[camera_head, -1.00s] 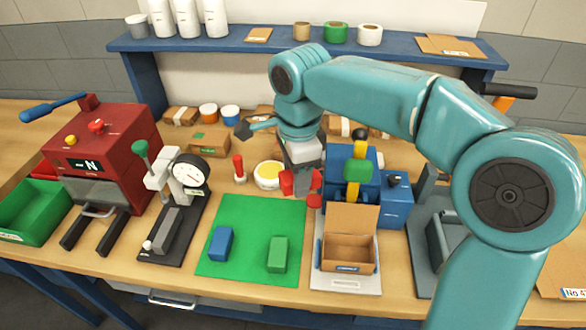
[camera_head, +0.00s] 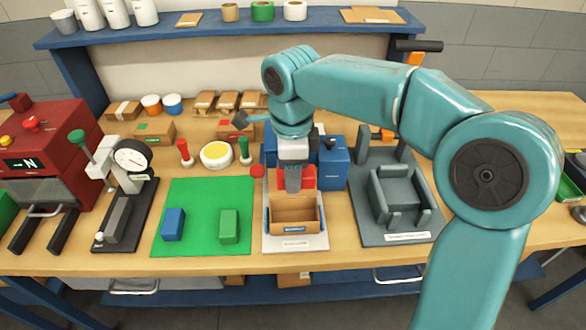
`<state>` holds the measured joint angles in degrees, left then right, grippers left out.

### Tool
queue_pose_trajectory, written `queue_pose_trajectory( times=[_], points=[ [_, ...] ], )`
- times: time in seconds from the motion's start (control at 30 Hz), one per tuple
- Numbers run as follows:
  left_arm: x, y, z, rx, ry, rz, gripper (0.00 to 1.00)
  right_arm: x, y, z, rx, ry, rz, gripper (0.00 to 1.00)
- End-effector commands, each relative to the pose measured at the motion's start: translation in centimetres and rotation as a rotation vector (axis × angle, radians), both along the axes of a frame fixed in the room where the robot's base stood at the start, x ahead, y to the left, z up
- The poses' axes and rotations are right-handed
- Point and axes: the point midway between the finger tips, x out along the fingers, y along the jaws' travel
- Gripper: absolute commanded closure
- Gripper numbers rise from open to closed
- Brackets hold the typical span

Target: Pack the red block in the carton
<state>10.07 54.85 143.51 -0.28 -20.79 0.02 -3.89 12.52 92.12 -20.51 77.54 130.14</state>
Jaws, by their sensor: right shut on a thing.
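My right gripper (camera_head: 293,186) comes down from above, shut on the red block (camera_head: 309,178), over the back of the carton. The red block is partly hidden by the gripper and appears above the carton's opening. The carton (camera_head: 294,228) is an open brown box on a pale plate, at the right of the green mat. Its raised back flap is mostly hidden behind the gripper. My left gripper is not in view.
The green mat (camera_head: 200,247) holds a blue block (camera_head: 173,225) and a green block (camera_head: 229,226). A blue machine (camera_head: 334,165) stands behind the carton, and a grey fixture (camera_head: 397,196) stands at its right. A dial gauge (camera_head: 131,158) stands left of the mat.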

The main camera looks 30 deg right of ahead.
Motion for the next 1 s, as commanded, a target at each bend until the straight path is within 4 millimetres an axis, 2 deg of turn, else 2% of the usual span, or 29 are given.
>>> queue_pose_trajectory(
  times=[0.27, 0.7, 1.0],
  points=[
    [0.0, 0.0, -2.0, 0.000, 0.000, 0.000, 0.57, 0.2, 0.1, -2.1, 0.000, 0.000, 0.004, 0.84],
    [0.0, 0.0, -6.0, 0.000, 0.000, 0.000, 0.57, -0.2, 0.0, -6.9, 0.001, 0.001, 0.001, 0.84],
    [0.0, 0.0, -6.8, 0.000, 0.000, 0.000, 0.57, -0.3, -0.1, -8.2, 0.000, 0.000, 0.000, 0.84]
  ],
)
